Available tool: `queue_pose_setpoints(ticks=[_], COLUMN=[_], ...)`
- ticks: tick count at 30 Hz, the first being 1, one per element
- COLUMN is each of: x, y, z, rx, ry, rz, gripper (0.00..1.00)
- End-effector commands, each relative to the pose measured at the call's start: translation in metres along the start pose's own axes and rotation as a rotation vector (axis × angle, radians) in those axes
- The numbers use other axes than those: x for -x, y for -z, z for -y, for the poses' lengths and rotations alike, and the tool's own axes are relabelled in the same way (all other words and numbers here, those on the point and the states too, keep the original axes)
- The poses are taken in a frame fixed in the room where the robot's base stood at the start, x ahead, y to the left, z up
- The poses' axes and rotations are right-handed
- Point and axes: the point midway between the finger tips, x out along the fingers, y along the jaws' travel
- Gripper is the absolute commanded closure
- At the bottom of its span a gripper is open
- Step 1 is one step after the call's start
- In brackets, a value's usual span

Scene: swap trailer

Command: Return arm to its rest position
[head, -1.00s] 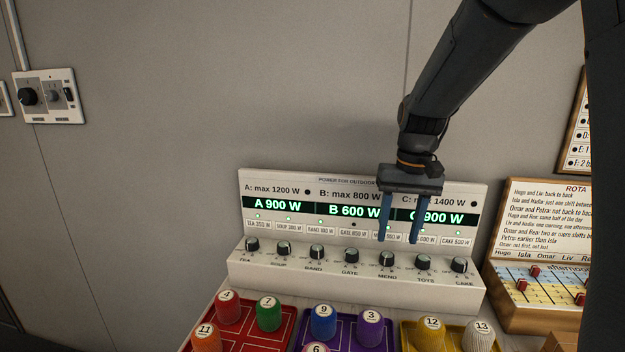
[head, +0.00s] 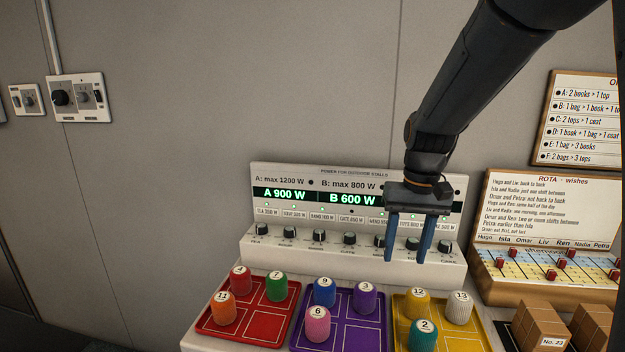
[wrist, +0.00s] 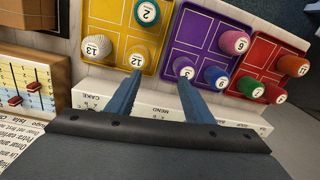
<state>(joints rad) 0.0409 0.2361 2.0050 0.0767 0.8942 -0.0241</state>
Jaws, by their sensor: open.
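The white power panel (head: 300,255) stands against the wall with a row of black knobs along its ledge. In the head view the mend knob (head: 379,240) is fifth from the left, just left of my gripper's left finger. Its exact pointer direction is too small to tell. My gripper (head: 404,259) is open and empty, its two blue fingers pointing down in front of the panel, around the toys knob (head: 412,243) in the picture. Whether they touch anything cannot be told. The wrist view shows the gripper (wrist: 155,82) and the panel's front edge; the knobs are hidden.
Red (head: 240,325), purple (head: 338,338) and yellow (head: 465,335) trays with numbered pegs stand in front of the panel. The display reads A 900 W and B 600 W; C is hidden by my arm. A rota board (head: 540,205) stands to the right.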

Motion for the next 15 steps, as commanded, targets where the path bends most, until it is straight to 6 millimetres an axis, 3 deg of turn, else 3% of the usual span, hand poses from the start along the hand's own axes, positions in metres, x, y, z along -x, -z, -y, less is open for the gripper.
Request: queue_pose_setpoints(ticks=[8, 15], x=[-0.026, -0.060], y=[-0.048, -0.116], z=[-0.001, -0.005], rx=[0.018, 0.044], ry=[-0.021, -0.043], rz=[-0.008, -0.023], gripper=[0.53, 0.53])
